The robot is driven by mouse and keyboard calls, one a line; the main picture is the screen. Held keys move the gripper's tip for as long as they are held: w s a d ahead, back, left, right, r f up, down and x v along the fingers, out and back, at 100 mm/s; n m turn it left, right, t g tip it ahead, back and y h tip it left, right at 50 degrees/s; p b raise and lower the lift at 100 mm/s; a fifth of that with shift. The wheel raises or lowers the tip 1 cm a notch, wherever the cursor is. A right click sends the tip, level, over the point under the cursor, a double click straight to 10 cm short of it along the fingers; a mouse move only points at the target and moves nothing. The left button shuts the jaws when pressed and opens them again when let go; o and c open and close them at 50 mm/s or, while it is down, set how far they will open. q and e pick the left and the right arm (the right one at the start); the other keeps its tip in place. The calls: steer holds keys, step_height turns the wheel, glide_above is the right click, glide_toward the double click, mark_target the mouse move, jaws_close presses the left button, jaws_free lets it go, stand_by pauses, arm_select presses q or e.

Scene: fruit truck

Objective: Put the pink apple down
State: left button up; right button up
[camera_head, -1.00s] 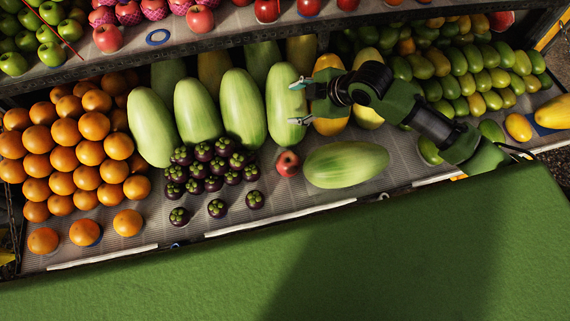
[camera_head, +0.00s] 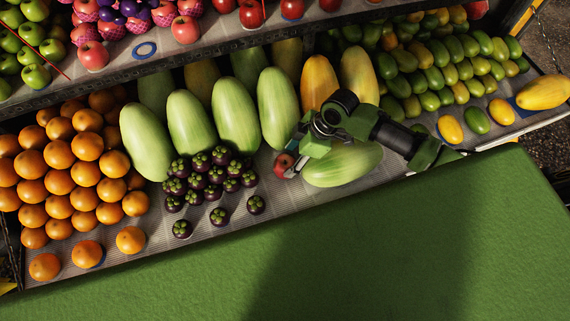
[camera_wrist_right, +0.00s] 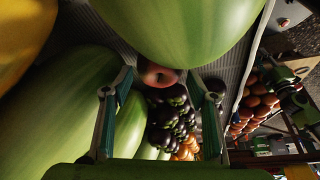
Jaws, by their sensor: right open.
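The pink apple (camera_head: 284,164) rests on the lower shelf, between the dark mangosteens and a green melon lying on its side. My right gripper (camera_head: 291,163) reaches down at the apple, with its fingers open around or just beside it. In the right wrist view the apple (camera_wrist_right: 158,75) shows between the two open fingertips (camera_wrist_right: 160,80), partly hidden behind the large melon. I cannot tell whether a finger touches it.
The lying melon (camera_head: 343,165) is right beside my gripper. Mangosteens (camera_head: 215,178) lie to the left, oranges (camera_head: 60,180) farther left. Upright melons (camera_head: 236,115) stand behind. Bare shelf (camera_head: 285,203) shows in front of the apple.

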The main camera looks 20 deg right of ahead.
mark_target(289, 161)
steer(key=shift+p+x, duration=0.55)
steer(key=shift+x, duration=2.05)
steer(key=shift+d, duration=0.1)
steer(key=c, duration=0.9)
steer(key=shift+c, duration=0.5)
steer(key=shift+r, duration=0.1)
